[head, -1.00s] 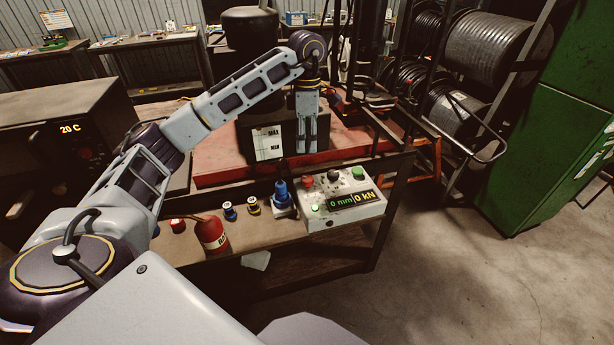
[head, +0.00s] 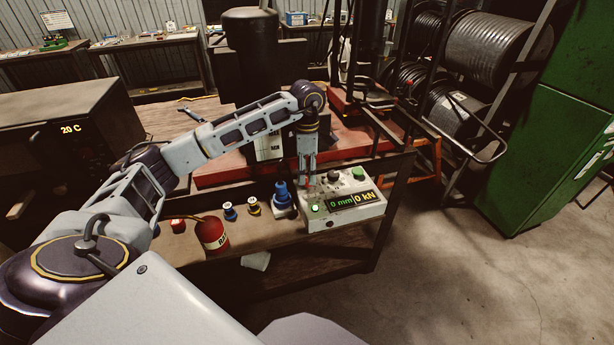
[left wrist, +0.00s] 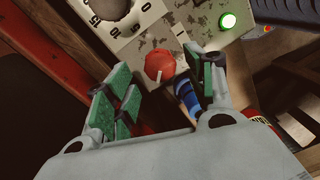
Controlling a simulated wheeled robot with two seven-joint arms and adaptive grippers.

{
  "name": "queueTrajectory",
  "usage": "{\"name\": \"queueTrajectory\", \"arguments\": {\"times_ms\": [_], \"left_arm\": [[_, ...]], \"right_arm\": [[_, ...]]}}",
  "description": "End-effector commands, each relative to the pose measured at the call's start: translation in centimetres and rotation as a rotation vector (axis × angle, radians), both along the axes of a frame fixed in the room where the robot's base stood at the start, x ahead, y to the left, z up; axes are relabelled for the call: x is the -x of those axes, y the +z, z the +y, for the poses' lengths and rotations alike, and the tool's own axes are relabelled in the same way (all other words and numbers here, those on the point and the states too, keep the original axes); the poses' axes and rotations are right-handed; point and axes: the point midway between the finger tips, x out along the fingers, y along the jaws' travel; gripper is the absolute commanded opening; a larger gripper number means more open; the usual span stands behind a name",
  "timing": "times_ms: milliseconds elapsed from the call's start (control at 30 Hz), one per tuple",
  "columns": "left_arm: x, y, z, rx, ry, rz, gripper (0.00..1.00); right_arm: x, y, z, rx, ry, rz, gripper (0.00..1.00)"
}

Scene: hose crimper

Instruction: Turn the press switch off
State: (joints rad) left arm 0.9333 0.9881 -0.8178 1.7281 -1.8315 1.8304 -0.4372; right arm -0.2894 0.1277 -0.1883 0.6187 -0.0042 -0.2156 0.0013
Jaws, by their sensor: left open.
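The press control box (head: 345,213) is pale grey and worn, with a display reading 0 mm and 0 kN. A red knob (left wrist: 160,66) with a white pointer line shows in the left wrist view; in the head view my gripper mostly covers it. A small green light (head: 315,208) is lit on the box, and it also shows in the left wrist view (left wrist: 227,20). My left gripper (head: 308,182) points down over the box's left end. Its green-padded fingers (left wrist: 160,74) are open, with the red knob between them in the picture. I cannot tell if they touch it.
A black knob (head: 334,176) and a green button (head: 358,172) are on the same box. A blue fitting (head: 283,196) stands close to its left. The red press frame (head: 225,174) is behind.

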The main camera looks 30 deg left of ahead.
Motion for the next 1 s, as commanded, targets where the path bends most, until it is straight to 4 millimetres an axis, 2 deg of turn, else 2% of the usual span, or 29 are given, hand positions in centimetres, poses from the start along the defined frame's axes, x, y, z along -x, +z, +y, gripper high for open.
{"name": "queueTrajectory", "arguments": {"times_ms": [233, 633, 900, 1000], "left_arm": [[0.1, -2.0, 0.0, -0.001, 0.0, 0.001, 0.55], [0.1, -2.4, 0.0, -0.001, 0.0, -0.001, 0.54], [0.1, -2.4, 0.0, -0.001, 0.0, -0.001, 0.19], [0.1, -2.3, 0.0, -0.001, 0.0, -0.001, 0.09]], "right_arm": [[0.4, 0.1, 0.5, -0.004, -0.001, 0.004, 0.4], [-1.1, 0.2, 0.9, -0.009, -0.002, -0.011, 0.4], [-1.5, 0.2, 0.8, -0.009, -0.001, -0.017, 0.4], [-1.2, 0.2, 0.7, -0.008, -0.001, -0.014, 0.4]]}}
